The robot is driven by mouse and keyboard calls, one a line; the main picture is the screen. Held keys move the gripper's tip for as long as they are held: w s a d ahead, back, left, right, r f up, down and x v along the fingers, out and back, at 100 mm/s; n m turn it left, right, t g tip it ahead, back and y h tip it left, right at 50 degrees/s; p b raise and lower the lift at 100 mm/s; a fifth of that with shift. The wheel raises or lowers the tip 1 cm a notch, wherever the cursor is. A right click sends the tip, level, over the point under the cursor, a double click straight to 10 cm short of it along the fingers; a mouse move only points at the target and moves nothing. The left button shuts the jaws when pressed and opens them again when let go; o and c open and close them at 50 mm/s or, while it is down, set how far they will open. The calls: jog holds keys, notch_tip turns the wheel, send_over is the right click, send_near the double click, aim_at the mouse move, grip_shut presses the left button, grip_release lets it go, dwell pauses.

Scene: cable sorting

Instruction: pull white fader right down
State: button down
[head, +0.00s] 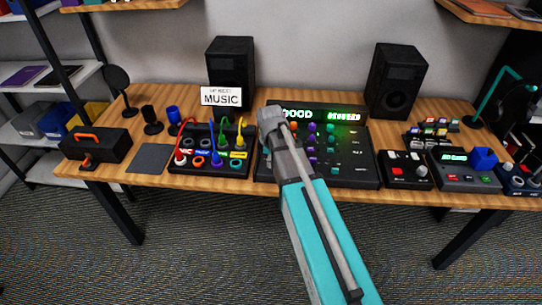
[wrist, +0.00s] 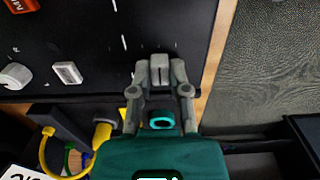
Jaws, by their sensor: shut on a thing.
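The black mixing console (head: 345,178) stands in the middle of the table, with rows of coloured knobs and a lit display. My gripper (head: 270,122) is over its left side and hides that part in the head view. In the wrist view my gripper (wrist: 160,76) is shut on a small pale cap, seemingly a white fader (wrist: 160,66), at the black panel's edge. Its base is hidden by the fingers. Another white cap (wrist: 67,72) lies apart, left of the fingers, on the same panel. I cannot tell how far along its slot the held cap is.
A MUSIC sign (head: 221,97) and two speakers (head: 397,80) stand behind.

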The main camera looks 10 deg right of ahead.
jog(key=shift+s+a, duration=0.25)
jog(key=shift+s, duration=0.55)
jog(key=c, duration=0.6)
grip_release()
jog(key=shift+w, duration=0.1)
jog(key=shift+w, duration=0.1)
